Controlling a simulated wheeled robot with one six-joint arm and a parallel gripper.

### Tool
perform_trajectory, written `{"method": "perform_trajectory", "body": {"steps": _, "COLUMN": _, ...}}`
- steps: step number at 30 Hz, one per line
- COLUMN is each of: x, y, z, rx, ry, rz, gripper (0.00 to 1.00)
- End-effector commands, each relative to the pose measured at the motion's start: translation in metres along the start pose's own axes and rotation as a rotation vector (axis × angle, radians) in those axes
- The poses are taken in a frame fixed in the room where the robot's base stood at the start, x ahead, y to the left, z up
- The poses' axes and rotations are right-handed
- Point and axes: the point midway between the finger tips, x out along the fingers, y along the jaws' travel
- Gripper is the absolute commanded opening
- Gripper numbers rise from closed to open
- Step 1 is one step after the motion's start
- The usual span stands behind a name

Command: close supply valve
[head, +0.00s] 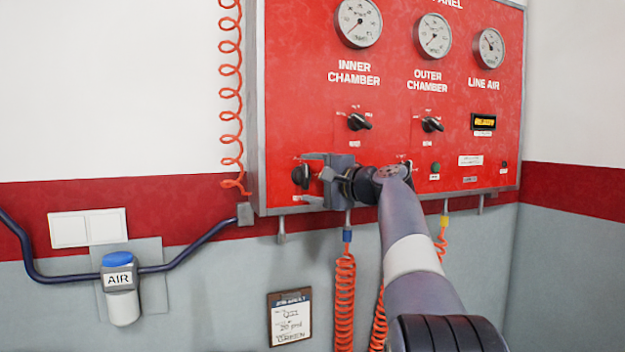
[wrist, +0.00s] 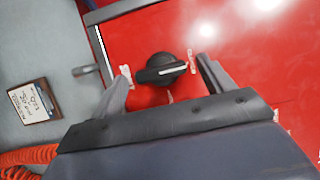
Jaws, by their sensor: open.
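A black rotary knob (head: 300,176) sits at the lower left of the red panel (head: 390,100). Its label is too small to read, so I cannot confirm that it is the supply valve. My gripper (head: 313,178) is open right in front of this knob, partly covering the panel around it. In the wrist view the knob (wrist: 160,70) stands between my two spread fingers, one on each side, with visible gaps. Its white pointer line points right in that view. I cannot tell how deep the fingertips reach along it.
Two more black knobs, under INNER CHAMBER (head: 358,122) and OUTER CHAMBER (head: 432,124), sit above and to the right. Orange coiled hoses (head: 345,295) hang below the panel. A blue-topped AIR unit (head: 119,280) is on the wall at left. A framed note (head: 289,317) hangs below.

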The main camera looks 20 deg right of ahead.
Motion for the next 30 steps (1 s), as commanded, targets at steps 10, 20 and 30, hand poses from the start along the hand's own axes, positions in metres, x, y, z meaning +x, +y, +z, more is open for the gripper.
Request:
{"method": "perform_trajectory", "body": {"steps": 10, "x": -0.048, "y": 0.003, "z": -0.001, "rx": -0.001, "ry": 0.005, "rz": -0.002, "gripper": 0.76}}
{"method": "perform_trajectory", "body": {"steps": 20, "x": -0.101, "y": 0.002, "z": -0.001, "rx": 0.000, "ry": 0.002, "rz": 0.000, "gripper": 0.76}}
{"method": "perform_trajectory", "body": {"steps": 30, "x": -0.108, "y": 0.000, "z": 0.000, "rx": 0.000, "ry": 0.000, "rz": 0.000, "gripper": 0.76}}
